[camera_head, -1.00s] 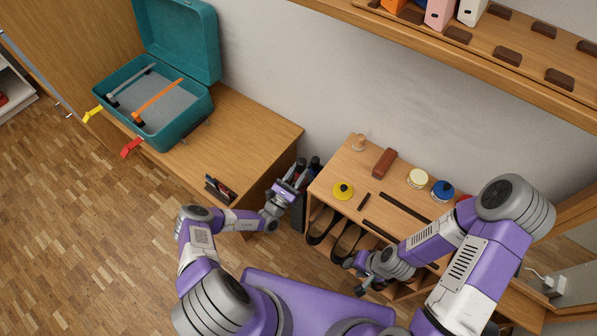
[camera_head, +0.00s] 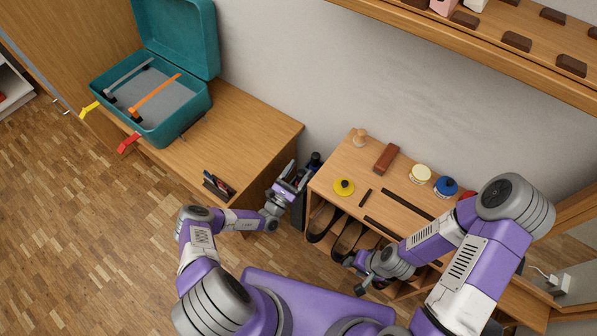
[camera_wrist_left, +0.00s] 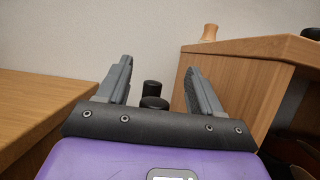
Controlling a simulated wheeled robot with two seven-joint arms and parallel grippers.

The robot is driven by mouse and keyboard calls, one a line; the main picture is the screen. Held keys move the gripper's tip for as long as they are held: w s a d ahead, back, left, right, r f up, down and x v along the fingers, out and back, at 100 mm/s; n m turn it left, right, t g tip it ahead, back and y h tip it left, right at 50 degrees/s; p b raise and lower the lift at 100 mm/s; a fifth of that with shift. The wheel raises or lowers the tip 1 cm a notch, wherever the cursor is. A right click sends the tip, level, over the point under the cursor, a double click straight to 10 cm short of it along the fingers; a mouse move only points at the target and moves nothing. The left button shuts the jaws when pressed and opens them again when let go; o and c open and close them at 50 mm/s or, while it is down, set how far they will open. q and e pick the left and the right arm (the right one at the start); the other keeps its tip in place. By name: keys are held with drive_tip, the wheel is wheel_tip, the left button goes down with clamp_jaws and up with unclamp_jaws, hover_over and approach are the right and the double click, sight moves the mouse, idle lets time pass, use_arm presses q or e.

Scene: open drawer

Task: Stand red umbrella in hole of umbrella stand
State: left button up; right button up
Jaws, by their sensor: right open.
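A dark umbrella stand (camera_head: 299,208) stands in the gap between the two wooden cabinets, mostly hidden behind my left gripper. Dark handle tops (camera_head: 314,160) stick up there; they also show as two black round ends (camera_wrist_left: 152,90) in the left wrist view. I cannot make out a red umbrella in either view. My left gripper (camera_head: 292,174) is at the stand; in the left wrist view its fingers (camera_wrist_left: 160,82) are apart, with the black ends visible between and beyond them. Whether it touches them I cannot tell. My right gripper (camera_head: 354,274) is open and empty in front of the shoe cabinet.
The left cabinet (camera_head: 245,125) carries an open teal case (camera_head: 150,134). The shoe cabinet (camera_head: 352,165) holds dark shoes (camera_head: 347,238) and bears a brown block (camera_head: 386,158), a yellow disc (camera_head: 344,187) and round tins. A wall shelf (camera_head: 440,48) hangs above.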

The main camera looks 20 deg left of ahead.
use_arm(q)
drive_tip(key=p+v, duration=0.1)
drive_tip(key=v, duration=0.6)
drive_tip(key=shift+s, duration=0.3)
drive_tip(key=shift+a+f, duration=0.1)
drive_tip(key=shift+f, duration=0.05)
idle(0.7)
